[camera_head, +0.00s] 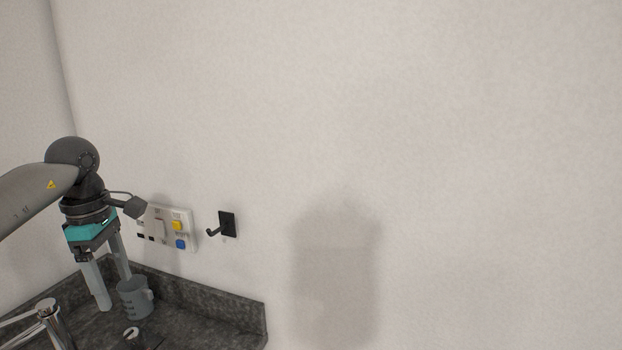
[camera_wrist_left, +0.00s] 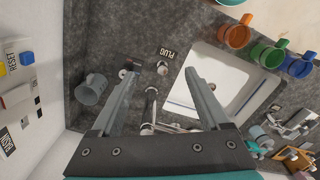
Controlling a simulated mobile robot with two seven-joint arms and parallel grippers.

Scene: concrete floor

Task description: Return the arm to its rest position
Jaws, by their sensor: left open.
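My left arm comes in from the left in the head view, with its gripper (camera_head: 115,290) pointing down over the dark counter (camera_head: 190,325). The gripper is open, and in the left wrist view nothing is held between its fingers (camera_wrist_left: 160,74). A grey mug (camera_head: 136,299) stands on the counter close to the fingers. In the left wrist view the mug (camera_wrist_left: 91,90) lies to the left of both fingers, outside the gap. My right gripper is not in view.
A wall panel (camera_head: 165,228) with yellow and blue buttons and a black hook (camera_head: 226,224) are near the gripper. A metal tap (camera_head: 50,322) stands at lower left. The wrist view shows a white sink (camera_wrist_left: 232,62), an orange mug (camera_wrist_left: 238,36) and a green mug (camera_wrist_left: 264,54).

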